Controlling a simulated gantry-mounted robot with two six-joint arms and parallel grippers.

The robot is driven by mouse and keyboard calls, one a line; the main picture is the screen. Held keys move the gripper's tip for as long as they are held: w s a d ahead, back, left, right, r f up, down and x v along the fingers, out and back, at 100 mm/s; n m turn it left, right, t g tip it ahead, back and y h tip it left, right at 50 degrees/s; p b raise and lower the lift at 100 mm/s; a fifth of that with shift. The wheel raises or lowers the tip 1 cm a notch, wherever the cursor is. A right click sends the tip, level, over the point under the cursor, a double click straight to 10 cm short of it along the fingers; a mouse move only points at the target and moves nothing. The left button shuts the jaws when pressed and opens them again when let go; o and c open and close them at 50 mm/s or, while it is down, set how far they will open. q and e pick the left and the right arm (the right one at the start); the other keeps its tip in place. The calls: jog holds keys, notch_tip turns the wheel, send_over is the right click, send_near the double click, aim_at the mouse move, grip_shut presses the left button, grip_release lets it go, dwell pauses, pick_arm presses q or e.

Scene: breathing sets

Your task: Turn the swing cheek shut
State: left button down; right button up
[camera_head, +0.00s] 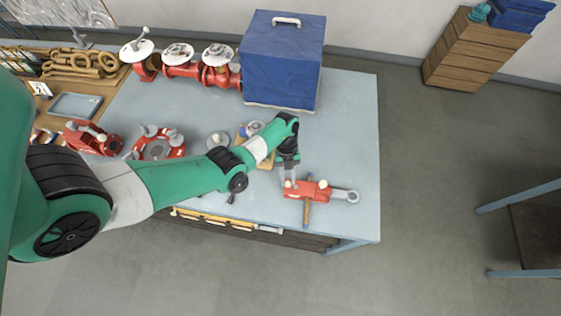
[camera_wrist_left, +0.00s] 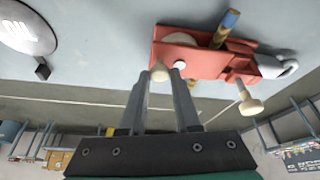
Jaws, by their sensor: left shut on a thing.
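A red block with a swing cheek (camera_head: 309,190) lies near the front right of the blue-grey table, its grey metal eye (camera_head: 346,195) pointing right. A brown rod (camera_head: 306,213) passes through it; in the left wrist view the rod (camera_wrist_left: 225,28) has a blue end. My left gripper (camera_head: 289,184) reaches down at the block's left end. A second cream knob (camera_wrist_left: 250,103) stands near the eye. My right gripper does not show.
A blue covered box (camera_head: 283,60) stands at the back right of the table. Red valve-like parts (camera_head: 185,70) and red fittings (camera_head: 158,147) are to the left. The table right of the block is clear.

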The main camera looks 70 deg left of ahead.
pick_arm(q)
jog(key=c, duration=0.6)
grip_release()
jog(key=shift+w, duration=0.1)
jog(key=p+v, duration=0.1)
jog(key=v, duration=1)
jog(key=shift+r+p, duration=0.3)
jog(key=shift+p, duration=0.05)
